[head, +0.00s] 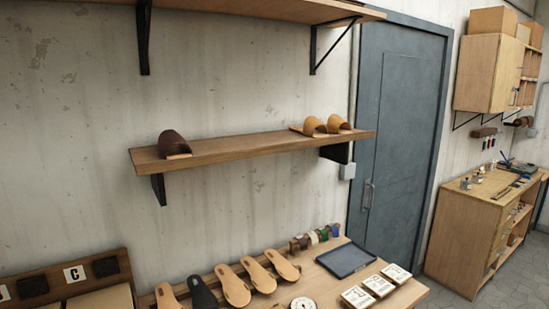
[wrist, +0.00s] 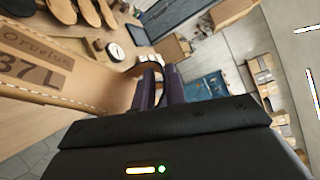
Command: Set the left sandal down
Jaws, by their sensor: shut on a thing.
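In the wrist view my gripper (wrist: 160,88) is shut on the left sandal (wrist: 110,88), a tan leather piece with pale edge stitching, stamped with small lettering and "37 L". The sandal reaches out to the left of the fingers, and part of it lies outside the picture. The workbench surface shows beyond it. Neither my gripper nor the held sandal shows in the head view.
The bench below holds several soles (head: 233,286), a dark tray (head: 346,259), white-topped blocks (head: 378,286) and a round dial (head: 302,304).

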